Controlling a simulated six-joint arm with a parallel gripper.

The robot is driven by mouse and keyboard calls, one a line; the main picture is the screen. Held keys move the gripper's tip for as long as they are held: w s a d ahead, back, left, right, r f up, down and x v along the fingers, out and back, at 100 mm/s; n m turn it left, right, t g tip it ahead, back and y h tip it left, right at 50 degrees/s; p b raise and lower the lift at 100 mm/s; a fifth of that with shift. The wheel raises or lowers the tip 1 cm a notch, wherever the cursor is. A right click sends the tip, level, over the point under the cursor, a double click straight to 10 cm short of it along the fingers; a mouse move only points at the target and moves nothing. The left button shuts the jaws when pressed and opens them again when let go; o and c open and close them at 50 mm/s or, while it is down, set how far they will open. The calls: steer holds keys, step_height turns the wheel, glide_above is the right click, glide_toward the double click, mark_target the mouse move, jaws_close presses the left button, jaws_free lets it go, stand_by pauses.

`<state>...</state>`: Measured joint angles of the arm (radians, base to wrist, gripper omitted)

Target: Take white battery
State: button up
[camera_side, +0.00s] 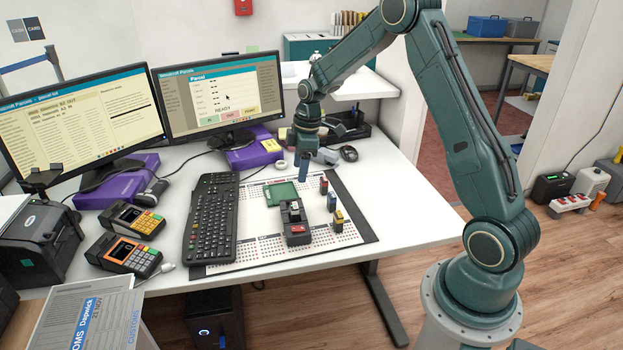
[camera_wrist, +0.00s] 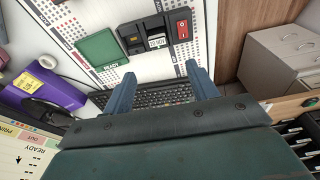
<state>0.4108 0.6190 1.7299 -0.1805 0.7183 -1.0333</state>
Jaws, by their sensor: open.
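The white battery (camera_side: 295,206) appears as a small white-topped block in the dark slotted holder (camera_side: 298,238) on the printed mat. In the wrist view a white-labelled block (camera_wrist: 156,42) sits in the middle of the holder (camera_wrist: 133,38), beside the red switch (camera_wrist: 182,26). I cannot make out its full shape. My gripper (camera_side: 303,172) hangs above the far part of the mat, behind the holder. In the wrist view its two fingers (camera_wrist: 163,88) are apart with nothing between them.
A green pad (camera_side: 281,194) lies left of the holder. Several small coloured blocks (camera_side: 339,218) stand to its right. A black keyboard (camera_side: 211,218) lies left along the mat. Monitors (camera_side: 222,92) and purple boxes (camera_side: 255,154) stand behind. The counter right of the mat is clear.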

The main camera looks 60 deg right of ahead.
mark_target(295, 206)
steer(key=shift+w+d+f, duration=0.1)
steer(key=shift+d+f, duration=0.1)
steer(key=shift+f, duration=0.25)
steer(key=shift+w+a+f, duration=0.15)
steer(key=shift+f, duration=1.25)
steer(key=shift+w+a+f, duration=0.15)
steer(key=shift+f, duration=1.3)
steer(key=shift+w+a+f, duration=0.15)
steer(key=shift+f, duration=1.25)
steer(key=shift+w+a+f, duration=0.15)
steer(key=shift+w+f, duration=0.05)
steer(key=shift+f, duration=1.1)
steer(key=shift+w+a+f, duration=0.1)
steer(key=shift+w+f, duration=0.05)
steer(key=shift+f, duration=1.1)
steer(key=c, duration=1.1)
